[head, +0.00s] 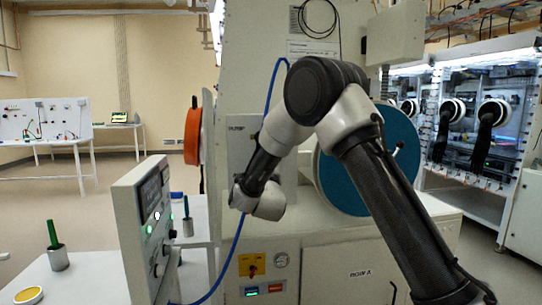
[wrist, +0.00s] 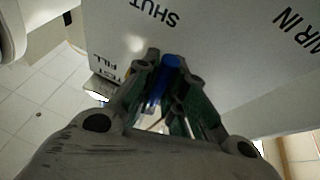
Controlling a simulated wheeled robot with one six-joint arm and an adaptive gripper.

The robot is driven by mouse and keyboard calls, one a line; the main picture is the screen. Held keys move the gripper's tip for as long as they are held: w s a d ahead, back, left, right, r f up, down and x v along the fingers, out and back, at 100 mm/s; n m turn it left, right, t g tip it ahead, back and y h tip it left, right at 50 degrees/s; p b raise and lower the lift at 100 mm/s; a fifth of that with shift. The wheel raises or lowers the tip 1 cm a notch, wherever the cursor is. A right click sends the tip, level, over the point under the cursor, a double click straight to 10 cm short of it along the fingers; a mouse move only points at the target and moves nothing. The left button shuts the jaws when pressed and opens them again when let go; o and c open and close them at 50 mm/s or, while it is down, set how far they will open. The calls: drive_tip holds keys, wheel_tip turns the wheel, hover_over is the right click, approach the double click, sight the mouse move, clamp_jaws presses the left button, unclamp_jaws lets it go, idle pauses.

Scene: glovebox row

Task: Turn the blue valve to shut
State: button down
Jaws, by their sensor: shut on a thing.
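The blue valve (wrist: 171,61) shows in the wrist view as a blue handle in front of a pale panel (wrist: 225,60). The panel is lettered SHUT, AIR IN and a partly hidden FILL. My gripper (wrist: 172,72) is shut on the blue valve, with a green-lined finger on each side of it. The fingers hide part of the handle, and I cannot tell its exact angle against the lettering. In the head view my forearm hangs in front of the white glovebox; the fingertips and the valve cannot be made out there.
A blue hose (head: 235,247) runs down beside my wrist. A white control box (head: 143,232) stands close on the left. An orange disc (head: 193,136) and a round blue door (head: 370,165) flank my arm. A yellow switch plate (head: 251,265) is below. Open floor lies back left.

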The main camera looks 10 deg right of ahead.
drive_tip(key=shift+a+m+h, duration=0.25)
drive_tip(key=shift+m+h, duration=0.15)
drive_tip(key=shift+m, duration=0.3)
drive_tip(key=shift+g, duration=0.3)
drive_tip(key=c, duration=1.5)
unclamp_jaws()
drive_tip(key=shift+o, duration=0.2)
drive_tip(key=v, duration=1.2)
